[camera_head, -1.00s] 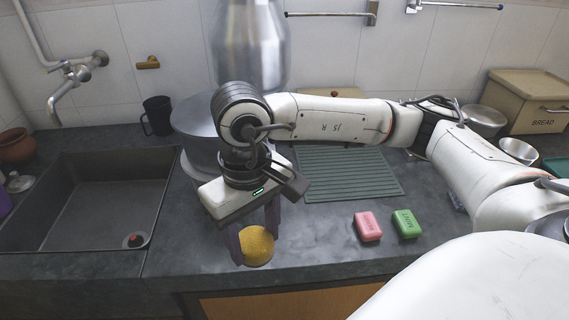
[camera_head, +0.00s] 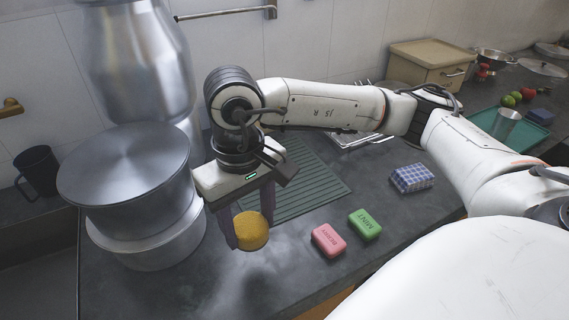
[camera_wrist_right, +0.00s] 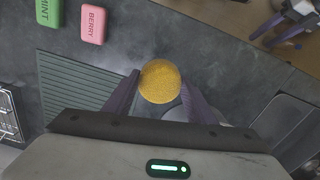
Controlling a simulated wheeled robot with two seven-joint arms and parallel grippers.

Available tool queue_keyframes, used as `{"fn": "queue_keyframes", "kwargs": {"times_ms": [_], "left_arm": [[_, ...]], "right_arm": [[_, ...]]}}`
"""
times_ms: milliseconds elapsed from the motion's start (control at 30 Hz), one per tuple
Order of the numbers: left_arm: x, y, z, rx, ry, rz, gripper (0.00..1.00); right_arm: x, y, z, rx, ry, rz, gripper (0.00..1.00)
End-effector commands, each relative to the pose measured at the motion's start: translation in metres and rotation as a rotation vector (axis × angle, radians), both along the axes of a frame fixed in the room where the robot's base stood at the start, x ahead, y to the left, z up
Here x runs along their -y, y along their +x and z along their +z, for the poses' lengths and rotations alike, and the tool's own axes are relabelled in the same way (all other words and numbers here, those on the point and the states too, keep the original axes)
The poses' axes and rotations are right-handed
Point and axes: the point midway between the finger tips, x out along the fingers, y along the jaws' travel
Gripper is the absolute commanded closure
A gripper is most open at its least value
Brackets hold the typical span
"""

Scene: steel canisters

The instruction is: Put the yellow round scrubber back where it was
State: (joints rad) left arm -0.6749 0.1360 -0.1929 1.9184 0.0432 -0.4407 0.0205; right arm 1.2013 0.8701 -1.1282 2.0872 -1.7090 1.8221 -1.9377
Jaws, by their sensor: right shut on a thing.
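The yellow round scrubber (camera_head: 251,231) is held between the fingers of my right gripper (camera_head: 247,226), above the dark counter. In the right wrist view the scrubber (camera_wrist_right: 160,81) sits between the two purple-grey fingertips (camera_wrist_right: 159,88), which are shut on it. In the head view it hangs left of the pink soap bar and in front of the green ribbed mat. My left gripper cannot be made out in the head view; a small part of an arm or gripper (camera_wrist_right: 292,28) shows at the top right of the wrist view.
A pink soap (camera_head: 328,240) and a green soap (camera_head: 365,224) lie right of the gripper. The ribbed mat (camera_head: 325,187) is behind. Large steel canisters (camera_head: 125,170) stand close on the left. A checkered blue block (camera_head: 411,178) lies further right. Counter in front of the gripper is bare.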

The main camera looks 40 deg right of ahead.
Motion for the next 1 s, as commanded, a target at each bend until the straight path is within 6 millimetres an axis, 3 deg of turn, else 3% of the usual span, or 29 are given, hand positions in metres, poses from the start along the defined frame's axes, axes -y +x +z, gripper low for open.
{"fn": "queue_keyframes", "kwargs": {"times_ms": [200, 400, 533, 800, 1000], "left_arm": [[0.005, -0.003, -0.030, -0.008, 0.002, -0.013, 0.31], [0.014, -0.003, -0.038, -0.006, -0.004, -0.027, 0.31], [0.016, -0.001, -0.038, -0.006, -0.005, -0.028, 0.31], [0.016, 0.000, -0.035, 0.000, -0.006, -0.028, 0.31], [0.016, 0.001, -0.035, 0.002, -0.007, -0.027, 0.31]], "right_arm": [[0.040, 0.062, 0.000, 0.018, -0.011, -0.387, 0.71], [0.082, 0.099, 0.012, 0.007, 0.000, -0.733, 0.71], [0.094, 0.105, 0.010, -0.002, 0.003, -0.827, 0.71], [0.095, 0.105, -0.035, -0.004, 0.003, -0.837, 0.71], [0.095, 0.105, -0.050, -0.002, 0.003, -0.835, 0.71]]}}
